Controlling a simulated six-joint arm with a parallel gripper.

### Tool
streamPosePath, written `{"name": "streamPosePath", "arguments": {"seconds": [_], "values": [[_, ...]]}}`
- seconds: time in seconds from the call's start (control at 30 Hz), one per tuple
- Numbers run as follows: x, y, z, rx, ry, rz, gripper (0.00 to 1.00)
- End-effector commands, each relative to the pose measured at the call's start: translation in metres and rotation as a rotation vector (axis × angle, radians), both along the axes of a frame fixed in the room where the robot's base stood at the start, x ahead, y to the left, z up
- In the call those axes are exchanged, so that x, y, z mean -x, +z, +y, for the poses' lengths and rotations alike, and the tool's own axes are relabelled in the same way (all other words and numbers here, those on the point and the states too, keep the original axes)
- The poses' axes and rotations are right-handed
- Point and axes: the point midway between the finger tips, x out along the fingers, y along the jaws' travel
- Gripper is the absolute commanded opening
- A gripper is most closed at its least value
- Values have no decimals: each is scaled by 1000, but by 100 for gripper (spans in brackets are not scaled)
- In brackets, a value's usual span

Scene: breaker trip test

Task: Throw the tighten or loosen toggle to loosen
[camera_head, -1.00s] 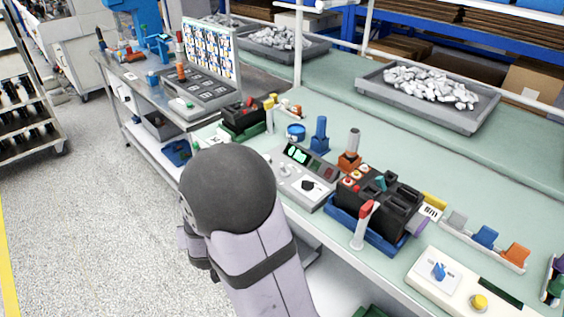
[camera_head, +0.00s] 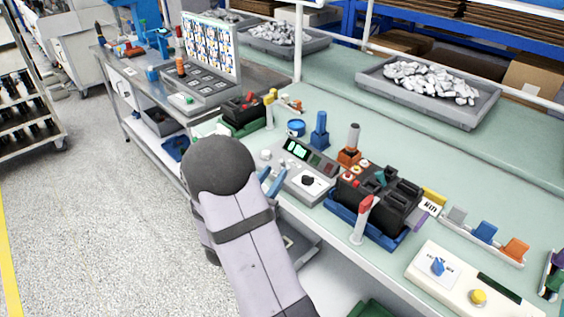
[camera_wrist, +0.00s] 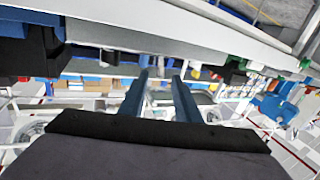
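My gripper (camera_head: 271,180) is at the bench's front edge, beside the grey test box. Its two blue fingers are apart and empty, as the wrist view also shows (camera_wrist: 162,90). The grey test box (camera_head: 288,178) has a lit green display and a black knob (camera_head: 308,181). A white control panel (camera_head: 460,288) at the lower right carries a blue switch handle (camera_head: 438,266) and a yellow button (camera_head: 478,297). The lettering is too small to read, so I cannot tell which control is the tighten or loosen toggle. My gripper is well left of the white panel.
A black breaker block (camera_head: 385,196) sits in a blue tray (camera_head: 370,232), with a red-topped white lever (camera_head: 361,222) in front. A rail with coloured clips (camera_head: 484,234) lies to the right. A grey bin of white parts (camera_head: 428,110) stands behind. The middle of the green bench is clear.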

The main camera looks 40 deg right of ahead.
Motion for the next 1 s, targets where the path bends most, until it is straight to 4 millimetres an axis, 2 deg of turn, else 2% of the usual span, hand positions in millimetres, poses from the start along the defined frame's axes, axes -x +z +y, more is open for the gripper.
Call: {"name": "streamPosePath", "arguments": {"seconds": [0.3, 0.5, 0.9, 1.0], "values": [[-14, 1, -38, -1, -2, 0, 30], [-22, 1, -55, -1, 0, -1, 30], [-25, 0, -60, 0, 2, 0, 30], [-25, 0, -60, 0, 2, 0, 6]]}}
